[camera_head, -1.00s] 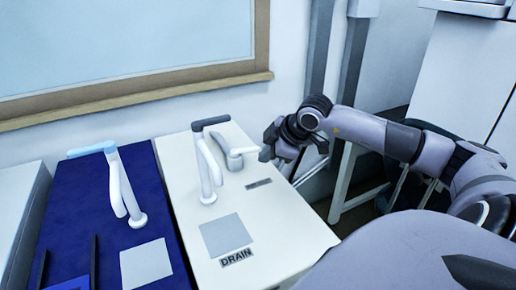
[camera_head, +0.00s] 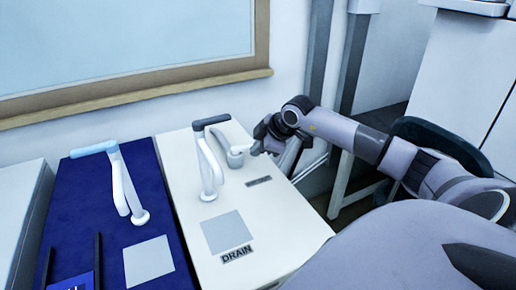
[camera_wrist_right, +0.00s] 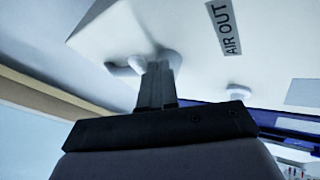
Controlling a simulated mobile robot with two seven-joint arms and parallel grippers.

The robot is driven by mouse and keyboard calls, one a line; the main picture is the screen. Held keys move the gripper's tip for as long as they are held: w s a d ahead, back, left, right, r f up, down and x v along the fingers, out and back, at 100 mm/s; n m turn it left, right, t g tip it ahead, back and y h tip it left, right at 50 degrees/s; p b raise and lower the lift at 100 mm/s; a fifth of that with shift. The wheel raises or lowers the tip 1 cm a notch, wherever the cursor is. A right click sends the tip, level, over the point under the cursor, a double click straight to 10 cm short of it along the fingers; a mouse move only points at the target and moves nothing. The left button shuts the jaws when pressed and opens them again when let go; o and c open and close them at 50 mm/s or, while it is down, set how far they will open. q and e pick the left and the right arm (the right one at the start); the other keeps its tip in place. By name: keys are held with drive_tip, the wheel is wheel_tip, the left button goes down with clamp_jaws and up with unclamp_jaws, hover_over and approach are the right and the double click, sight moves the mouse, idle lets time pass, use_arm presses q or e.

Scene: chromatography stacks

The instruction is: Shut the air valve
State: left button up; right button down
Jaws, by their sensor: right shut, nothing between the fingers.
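The air valve is a short white fitting with a small lever (camera_head: 236,157) on the white bench top, right of the tall tap. In the right wrist view, its white body (camera_wrist_right: 170,57) shows behind my fingertips, close to the "AIR OUT" label (camera_wrist_right: 225,28). My right gripper (camera_head: 257,149) is shut and empty, at the right side of the valve lever. It also shows in the right wrist view (camera_wrist_right: 158,72), its fingertips overlapping the valve. I cannot tell whether they touch it. My left gripper is not in view.
A tall white tap with a dark spout (camera_head: 208,165) stands just left of the valve. A "DRAIN" label (camera_head: 237,253) and grey plate (camera_head: 223,233) lie nearer. A blue-topped tap (camera_head: 122,185) stands on the blue bench (camera_head: 85,215). A wooden-framed window (camera_head: 150,90) is behind.

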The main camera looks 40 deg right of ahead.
drive_tip(key=shift+w+d+r, duration=0.1)
drive_tip(key=shift+w+d, duration=0.4)
drive_tip(key=shift+d, duration=0.3)
drive_tip(key=shift+a, duration=0.15)
drive_tip(key=shift+s+a, duration=0.1)
drive_tip(key=shift+a, duration=0.05)
drive_tip(key=shift+s+a+p, duration=0.2)
drive_tip(key=shift+a+p, duration=0.1)
drive_tip(key=shift+a, duration=0.1)
drive_tip(key=shift+s, duration=0.1)
